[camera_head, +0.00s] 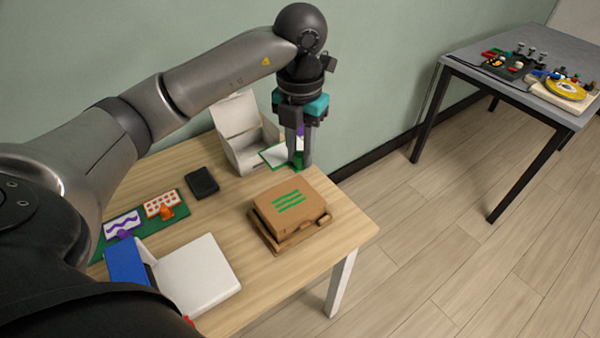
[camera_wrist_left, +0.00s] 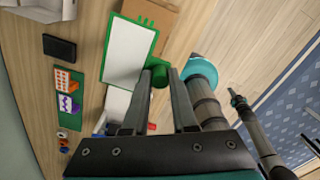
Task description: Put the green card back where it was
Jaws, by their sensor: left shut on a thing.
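The green card (camera_head: 278,155) has a white face, a green border and a green grip piece. My left gripper (camera_head: 299,155) points down and is shut on the grip piece, holding the card near the table's back right edge, in front of the open white box. In the left wrist view the white face of the card (camera_wrist_left: 128,52) shows fully, with the grip piece between my left fingertips (camera_wrist_left: 160,75). The green mat (camera_head: 176,203) at the left carries an orange-patterned card (camera_head: 160,204) and a purple-squiggle card (camera_head: 121,223). What seems my right gripper (camera_wrist_left: 236,97) is small there.
The open white box (camera_head: 240,150) stands at the back. A cardboard box with green stripes (camera_head: 285,208) sits on a wooden tray (camera_head: 268,238). A black case (camera_head: 202,183) lies left of them. A white box with a blue part (camera_head: 198,275) is in front. Middle wood is clear.

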